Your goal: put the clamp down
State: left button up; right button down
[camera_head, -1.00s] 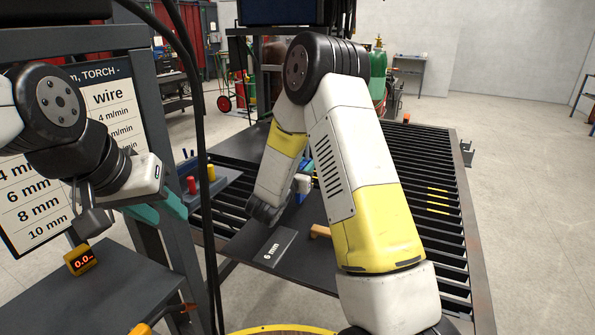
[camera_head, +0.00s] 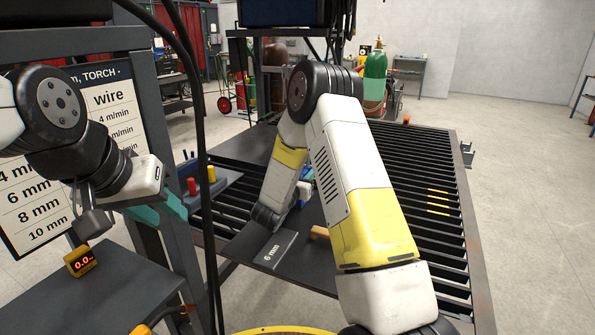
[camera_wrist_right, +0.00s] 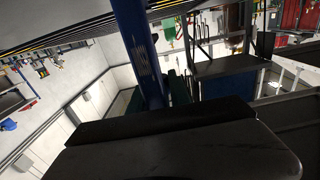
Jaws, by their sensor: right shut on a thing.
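The clamp shows in the right wrist view as a blue bar (camera_wrist_right: 140,55) standing between the dark green fingers of my right gripper (camera_wrist_right: 157,90), which is shut on it. Its lower end is hidden by the gripper body. In the head view my right forearm covers most of that gripper; a small blue part (camera_head: 307,174) shows beside the arm, and I cannot tell for sure that it is the clamp. My left gripper (camera_head: 168,207), with teal fingers, is at the left near the wire chart, apart from the clamp; its opening is unclear.
A slatted table (camera_head: 415,170) lies below my right arm. On it are a dark plate marked "6 mm" (camera_head: 274,250) and a tan block (camera_head: 320,232). A tray with red and yellow pieces (camera_head: 222,186) is to the left. Black cables (camera_head: 203,150) hang in front. The right slats look clear.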

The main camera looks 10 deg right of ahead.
jog(key=shift+f, duration=0.1)
jog(key=c, duration=1.6)
grip_release()
jog(key=shift+f, duration=0.15)
jog(key=shift+c, duration=0.2)
jog(key=o, duration=0.4)
jog(key=shift+o, duration=0.2)
